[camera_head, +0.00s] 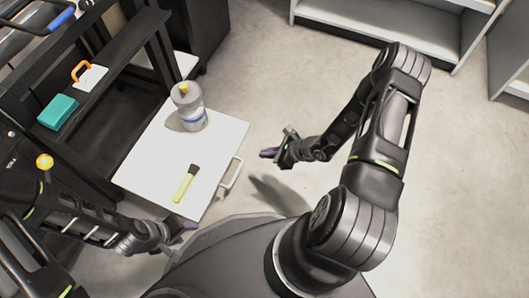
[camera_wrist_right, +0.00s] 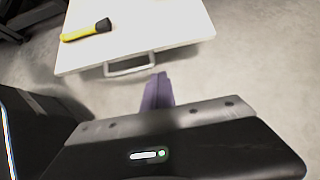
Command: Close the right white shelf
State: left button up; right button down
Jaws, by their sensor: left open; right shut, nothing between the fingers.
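The white shelf (camera_head: 150,160) is pulled out from the dark rack and has a light handle (camera_head: 231,176) on its outer edge. My right gripper (camera_head: 268,153) is shut and empty, apart from the shelf and to the right of the handle. In the right wrist view its purple fingertips (camera_wrist_right: 158,92) appear just below and right of the handle (camera_wrist_right: 130,66). My left gripper (camera_head: 184,226) is open near the shelf's lower corner; contact cannot be told.
The dark rack (camera_head: 100,85) holds a teal box (camera_head: 58,111) and a white item with an orange handle (camera_head: 90,76). A grey-white shelving unit (camera_head: 385,22) stands at the top. The floor right of the white shelf is clear.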

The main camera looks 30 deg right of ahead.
aim_at(235, 152)
pick_arm(q)
jog(key=f+b, duration=0.3)
jog(key=w+f+b, duration=0.1)
jog(key=f, duration=0.1)
jog(key=shift+f+b, duration=0.1)
jog(key=shift+b, duration=0.25)
pick_arm(e)
jog(key=w+a+f, duration=0.1)
jog(key=w+a, duration=0.1)
jog(key=w+a+f, duration=0.2)
jog(key=w, duration=0.1)
jog(key=w+a+f, duration=0.2)
jog(key=shift+w+a+f, duration=0.1)
jog(key=shift+w+f, duration=0.1)
jog(key=shift+w, duration=0.05)
jog(key=shift+w+a, duration=0.1)
